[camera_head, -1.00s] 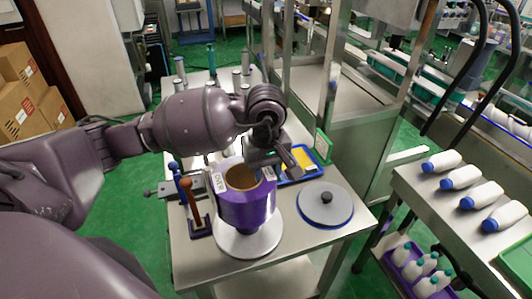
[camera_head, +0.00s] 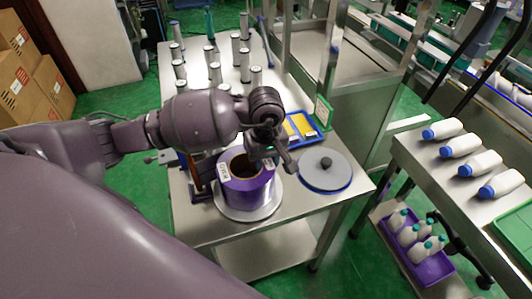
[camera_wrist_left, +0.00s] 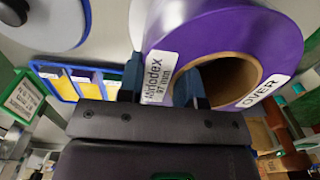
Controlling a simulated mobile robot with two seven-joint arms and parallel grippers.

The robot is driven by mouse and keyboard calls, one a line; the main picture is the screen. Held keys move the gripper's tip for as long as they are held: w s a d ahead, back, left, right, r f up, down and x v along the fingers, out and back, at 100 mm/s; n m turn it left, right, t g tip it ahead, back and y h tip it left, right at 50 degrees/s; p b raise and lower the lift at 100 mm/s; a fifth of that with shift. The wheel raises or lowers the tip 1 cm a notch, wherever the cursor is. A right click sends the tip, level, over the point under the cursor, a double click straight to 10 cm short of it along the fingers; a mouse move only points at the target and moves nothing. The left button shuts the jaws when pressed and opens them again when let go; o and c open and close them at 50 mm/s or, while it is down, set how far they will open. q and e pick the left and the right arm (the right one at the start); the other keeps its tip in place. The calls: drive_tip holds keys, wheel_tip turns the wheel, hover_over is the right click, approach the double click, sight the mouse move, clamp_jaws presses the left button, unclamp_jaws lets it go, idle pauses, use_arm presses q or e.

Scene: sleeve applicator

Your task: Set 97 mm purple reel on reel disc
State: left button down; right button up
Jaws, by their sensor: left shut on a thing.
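I cannot tell whether the reel's underside touches the disc. My left gripper (camera_head: 266,155) is shut on the reel's upper wall, on the side nearer the blue tray. In the wrist view its fingers (camera_wrist_left: 162,84) straddle the wall beside the core. My right gripper is not in view.
A grey disc with a black knob (camera_head: 326,163) sits to the right on the table. A blue tray with yellow pieces (camera_head: 300,127) is behind. Several grey cylinders (camera_head: 215,74) stand at the back. A wooden-handled tool (camera_head: 195,172) is close on the reel's left.

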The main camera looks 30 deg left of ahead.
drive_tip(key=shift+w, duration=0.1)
use_arm(q)
drive_tip(key=c, duration=1)
unclamp_jaws()
drive_tip(key=shift+c, duration=0.2)
drive_tip(key=shift+o, duration=1.3)
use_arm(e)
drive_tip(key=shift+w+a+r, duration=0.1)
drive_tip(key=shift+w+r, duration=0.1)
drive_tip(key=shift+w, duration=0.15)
use_arm(q)
drive_tip(key=shift+r, duration=0.1)
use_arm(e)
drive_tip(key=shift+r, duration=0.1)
use_arm(q)
drive_tip(key=shift+r, duration=0.25)
wheel_tip(320, 180, up, 12)
drive_tip(key=shift+f, duration=0.25)
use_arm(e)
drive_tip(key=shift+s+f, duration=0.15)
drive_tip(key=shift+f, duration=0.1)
